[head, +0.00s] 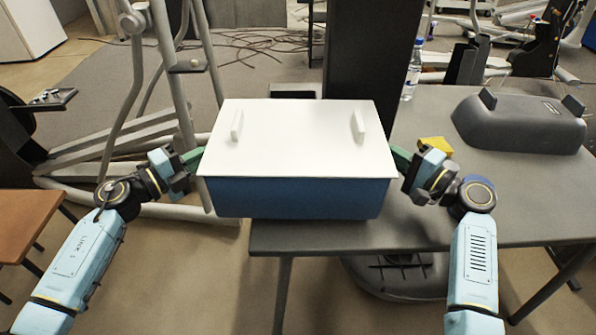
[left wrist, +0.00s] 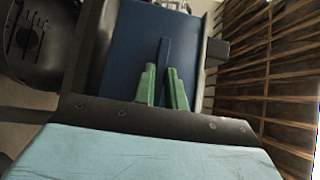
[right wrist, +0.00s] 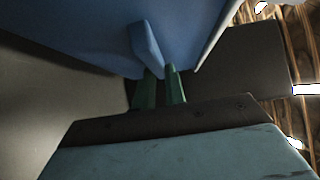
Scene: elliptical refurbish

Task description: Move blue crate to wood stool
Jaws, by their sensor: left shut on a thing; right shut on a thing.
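The blue crate (head: 300,198) with a white lid (head: 285,135) is in the middle of the head view, between my two arms. My left gripper (head: 196,158) is shut on the side handle (left wrist: 163,58) at the crate's left end. My right gripper (head: 398,158) is shut on the handle (right wrist: 146,48) at its right end. The crate looks level and juts past the table's left edge; I cannot tell whether it still touches the tabletop. The wood stool (head: 28,222) is at the far left of the head view, with a brown top and dark legs.
The grey table (head: 420,228) reaches to the right. On it are a grey machine cover (head: 522,125), a water bottle (head: 412,72) and a small yellow object (head: 437,146). A grey elliptical frame (head: 140,150) stands between the crate and the stool's far side. Bare floor lies in front.

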